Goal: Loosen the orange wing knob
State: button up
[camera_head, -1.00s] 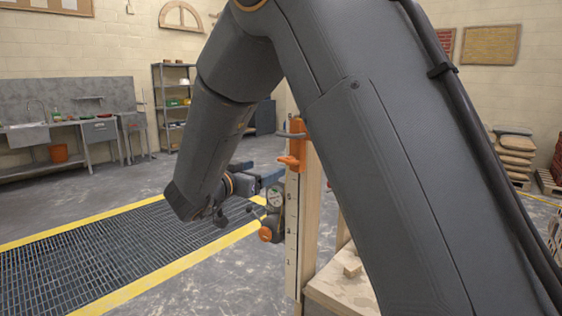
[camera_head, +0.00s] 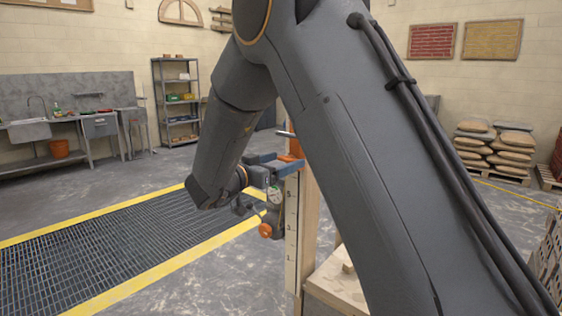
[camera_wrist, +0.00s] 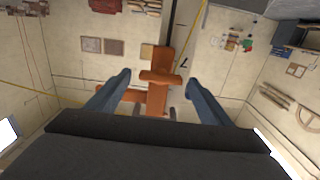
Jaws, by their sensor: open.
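The orange wing knob (camera_wrist: 158,77) is in the middle of the wrist view, a crosswise bar on an orange clamp body (camera_wrist: 160,60). My gripper (camera_wrist: 158,79) is open, with one blue-grey finger on each side of the knob and gaps visible on both sides. I cannot tell from the wrist view how deep the fingers reach. In the head view my gripper (camera_head: 280,165) is beside the clamp body (camera_head: 296,149) on an upright wooden post (camera_head: 309,215) with a marked scale. The fingers largely hide the knob there.
A round gauge (camera_head: 274,194) and a lower orange knob (camera_head: 265,231) show below my gripper. A wooden bench (camera_head: 335,288) stands by the post. The floor grating (camera_head: 120,250) to the left is clear. A shelf (camera_head: 176,105) and sink counter stand farther back.

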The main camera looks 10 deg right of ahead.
jog(key=c, duration=0.9)
jog(key=shift+a, duration=0.15)
jog(key=shift+c, duration=0.7)
